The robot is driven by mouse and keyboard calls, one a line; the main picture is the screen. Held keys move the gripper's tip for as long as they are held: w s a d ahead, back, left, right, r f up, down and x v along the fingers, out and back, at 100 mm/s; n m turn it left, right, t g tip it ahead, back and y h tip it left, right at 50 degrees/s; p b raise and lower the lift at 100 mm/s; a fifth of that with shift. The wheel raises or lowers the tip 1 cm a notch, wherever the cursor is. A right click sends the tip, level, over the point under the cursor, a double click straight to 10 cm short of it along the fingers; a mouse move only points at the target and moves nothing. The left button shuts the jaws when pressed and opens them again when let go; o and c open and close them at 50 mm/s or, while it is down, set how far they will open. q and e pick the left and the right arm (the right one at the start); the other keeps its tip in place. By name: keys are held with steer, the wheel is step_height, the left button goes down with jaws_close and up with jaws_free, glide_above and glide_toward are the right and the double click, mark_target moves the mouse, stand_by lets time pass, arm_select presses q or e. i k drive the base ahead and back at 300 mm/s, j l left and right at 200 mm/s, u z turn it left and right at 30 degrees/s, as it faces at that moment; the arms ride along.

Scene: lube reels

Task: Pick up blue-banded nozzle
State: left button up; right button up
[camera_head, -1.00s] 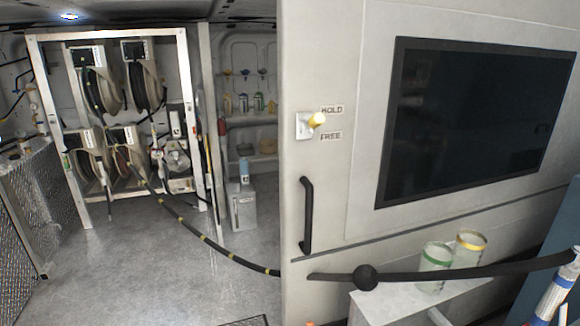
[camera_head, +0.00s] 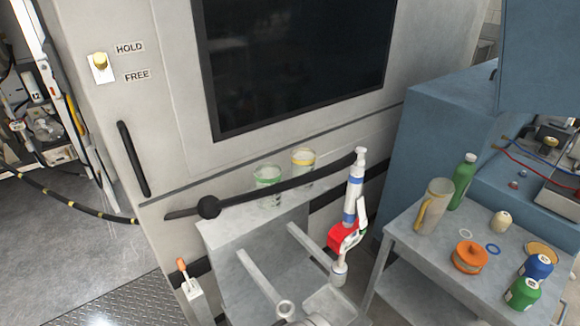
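The blue-banded nozzle (camera_head: 351,207) stands upright at the right end of a grey bracketed stand (camera_head: 245,240). It has a white body, blue bands, a red part and a white lever low on its side. Neither of my grippers can be made out in the head view. Nothing is seen holding the nozzle.
Two jars, green-banded (camera_head: 267,185) and yellow-banded (camera_head: 303,166), sit behind the hose. A grey cart (camera_head: 420,262) at right carries a jug (camera_head: 433,207), bottles and an orange container (camera_head: 470,258). An orange-tipped lever (camera_head: 182,266) stands left of the stand. Open floor lies at left.

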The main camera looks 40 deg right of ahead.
mark_target(348, 227)
steer(key=k+l, duration=0.2)
steer(key=l, duration=0.2)
steer(key=k+l, duration=0.15)
steer(key=l, duration=0.25)
steer(key=k+l, duration=0.2)
steer(key=l, duration=0.2)
steer(key=k+l, duration=0.2)
steer(key=l, duration=0.2)
steer(key=k+l, duration=0.15)
steer(key=l, duration=0.25)
